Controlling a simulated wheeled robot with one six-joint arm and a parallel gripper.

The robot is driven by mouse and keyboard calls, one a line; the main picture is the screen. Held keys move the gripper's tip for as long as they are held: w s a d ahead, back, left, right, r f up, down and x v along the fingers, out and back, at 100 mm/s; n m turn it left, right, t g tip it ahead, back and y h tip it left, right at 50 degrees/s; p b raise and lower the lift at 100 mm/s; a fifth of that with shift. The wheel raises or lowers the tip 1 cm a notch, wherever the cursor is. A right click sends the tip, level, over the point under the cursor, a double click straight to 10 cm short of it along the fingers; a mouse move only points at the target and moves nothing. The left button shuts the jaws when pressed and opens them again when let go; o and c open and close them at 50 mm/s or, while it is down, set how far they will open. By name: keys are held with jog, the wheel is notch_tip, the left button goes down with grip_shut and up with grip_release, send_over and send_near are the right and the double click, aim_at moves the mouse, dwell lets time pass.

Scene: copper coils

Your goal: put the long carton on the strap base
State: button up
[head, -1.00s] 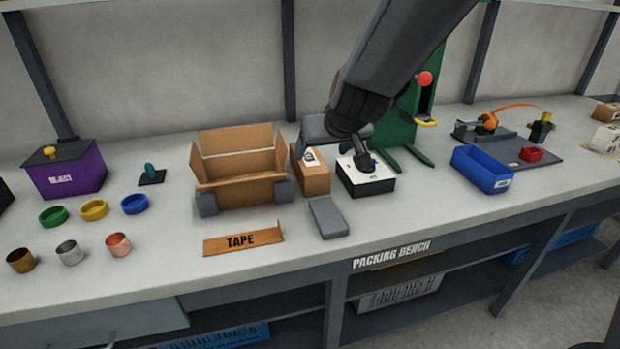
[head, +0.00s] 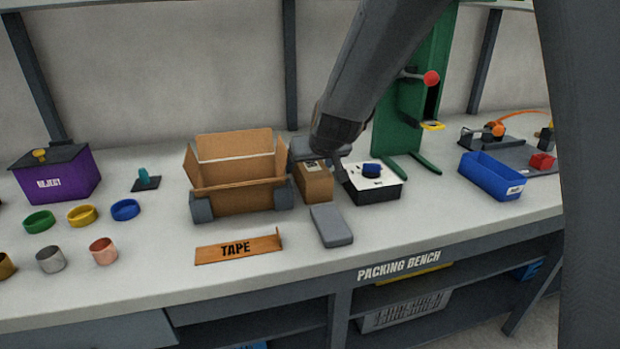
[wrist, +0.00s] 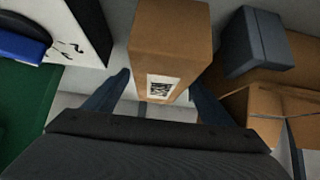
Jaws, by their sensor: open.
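The long carton (head: 317,184), a brown box with a white printed label, stands on the bench between the open packing box and the white-topped box. It fills the upper middle of the wrist view (wrist: 170,40), label end toward me. My gripper (wrist: 160,78) is open, with its fingers to either side of the carton's labelled end; I cannot tell whether they touch it. In the head view my wrist hides part of the carton's top. The strap base, seemingly the dark plate (head: 520,150) with the orange strap at the right, is partly hidden.
The open packing box (head: 238,198) is close left of the carton, the white-topped box (head: 386,190) with a blue knob close right. A grey block (head: 331,226) lies in front. A green stand (head: 402,115) rises behind. A blue bin (head: 488,182) stands before the plate.

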jog(key=shift+w+a+f, duration=0.1)
jog(key=shift+w+f, duration=0.15)
jog(key=shift+c, duration=0.3)
jog(key=c, duration=1.5)
jog(key=shift+r, duration=0.15)
